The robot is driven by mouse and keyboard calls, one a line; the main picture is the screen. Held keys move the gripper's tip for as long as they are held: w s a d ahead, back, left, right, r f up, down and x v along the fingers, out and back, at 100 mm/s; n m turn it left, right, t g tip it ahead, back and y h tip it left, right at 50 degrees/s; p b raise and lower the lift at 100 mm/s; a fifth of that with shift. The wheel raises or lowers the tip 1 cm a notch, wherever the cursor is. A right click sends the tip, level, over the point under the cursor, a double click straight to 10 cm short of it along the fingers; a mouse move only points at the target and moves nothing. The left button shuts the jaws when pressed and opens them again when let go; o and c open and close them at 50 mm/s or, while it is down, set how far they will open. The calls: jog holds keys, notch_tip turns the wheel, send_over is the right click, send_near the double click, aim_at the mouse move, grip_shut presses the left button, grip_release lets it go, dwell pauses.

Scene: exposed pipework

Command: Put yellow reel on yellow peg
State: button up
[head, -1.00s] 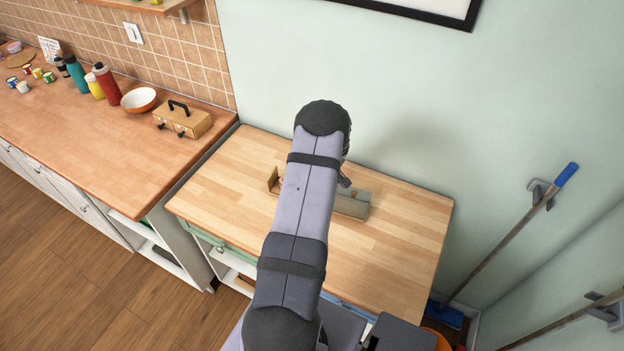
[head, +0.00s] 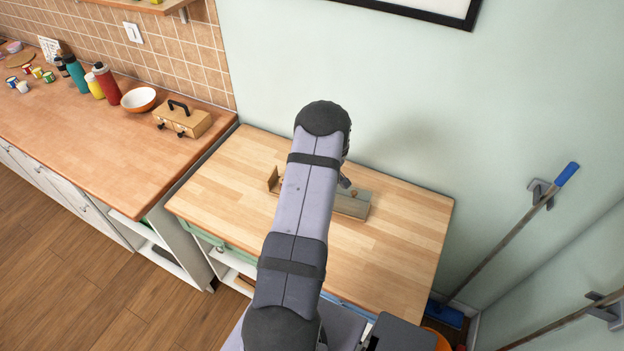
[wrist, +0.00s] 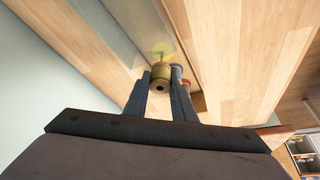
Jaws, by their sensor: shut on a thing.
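In the wrist view, my gripper (wrist: 161,78) is shut on the yellow reel (wrist: 160,72), whose end with a dark hole faces the camera. A blurred yellow patch (wrist: 163,50) shows just beyond the reel, over a long board; I cannot tell if it is the yellow peg. A blue reel-like thing (wrist: 176,71) and a red one (wrist: 185,82) sit close to the right finger. In the head view, my arm hides the gripper, the reel and the middle of the wooden holder (head: 352,204) on the table.
The light wooden table (head: 400,240) is mostly clear around the holder. A pale wall (head: 400,100) stands behind it. At left, the counter (head: 100,150) carries a wooden box (head: 183,119), a bowl (head: 138,100) and bottles. A broom (head: 510,235) leans at right.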

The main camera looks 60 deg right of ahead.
jog(key=shift+f+b, duration=0.6)
jog(key=shift+f, duration=0.95)
jog(key=o, duration=1.1)
jog(key=shift+s+r, duration=0.2)
jog(key=shift+r, duration=0.3)
jog(key=b+v, duration=0.1)
jog(key=v, duration=0.5)
jog(key=shift+a+r, duration=0.15)
